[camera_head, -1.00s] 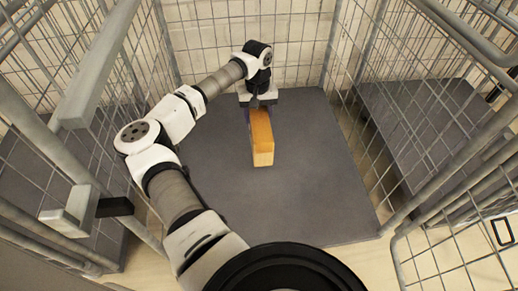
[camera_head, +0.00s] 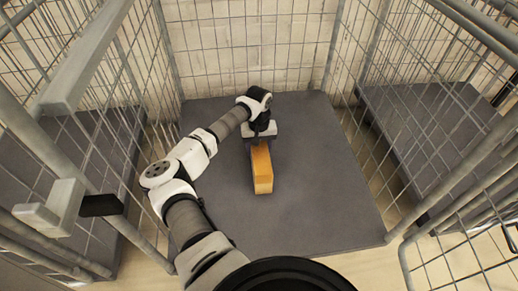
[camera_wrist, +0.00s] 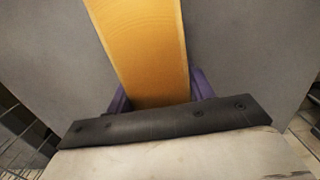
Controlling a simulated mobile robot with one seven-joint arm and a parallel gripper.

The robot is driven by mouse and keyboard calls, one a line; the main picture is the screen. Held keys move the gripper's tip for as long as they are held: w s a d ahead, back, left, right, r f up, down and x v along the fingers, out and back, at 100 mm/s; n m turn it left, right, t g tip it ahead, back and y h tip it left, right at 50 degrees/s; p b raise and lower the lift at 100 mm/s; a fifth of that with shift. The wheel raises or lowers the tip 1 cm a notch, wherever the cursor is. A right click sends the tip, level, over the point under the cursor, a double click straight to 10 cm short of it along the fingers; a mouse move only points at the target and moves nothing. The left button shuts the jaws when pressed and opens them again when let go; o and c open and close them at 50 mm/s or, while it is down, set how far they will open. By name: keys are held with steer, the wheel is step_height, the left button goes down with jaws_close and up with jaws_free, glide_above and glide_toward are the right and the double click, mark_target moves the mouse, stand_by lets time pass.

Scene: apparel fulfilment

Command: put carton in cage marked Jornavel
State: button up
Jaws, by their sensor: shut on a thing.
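The carton (camera_head: 262,170) is a long orange-yellow box, held in my gripper (camera_head: 260,143) inside the middle cage. My gripper is shut on the carton's far end. In the wrist view the carton (camera_wrist: 148,45) runs up from between the two purple fingers of my gripper (camera_wrist: 160,92). The cage has a grey base (camera_head: 310,190) with wire walls on the left, right and back. The carton is over this base; I cannot tell whether it touches it. No name sign is legible in these views.
Another cage with a grey base (camera_head: 425,120) stands to the right, and one (camera_head: 85,160) to the left. A grey rail (camera_head: 85,60) runs along the left wall. The middle cage's base is otherwise empty, and its front is open.

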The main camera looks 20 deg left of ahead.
steer(key=shift+r, duration=0.1)
steer(key=o, duration=1.3)
steer(key=r+p, duration=0.1)
steer(key=r, duration=0.3)
steer(key=r+p, duration=0.1)
steer(key=r, duration=0.3)
steer(key=r+p, duration=0.2)
steer(key=r, duration=0.2)
steer(key=shift+w+a, duration=0.15)
steer(key=shift+w, duration=0.25)
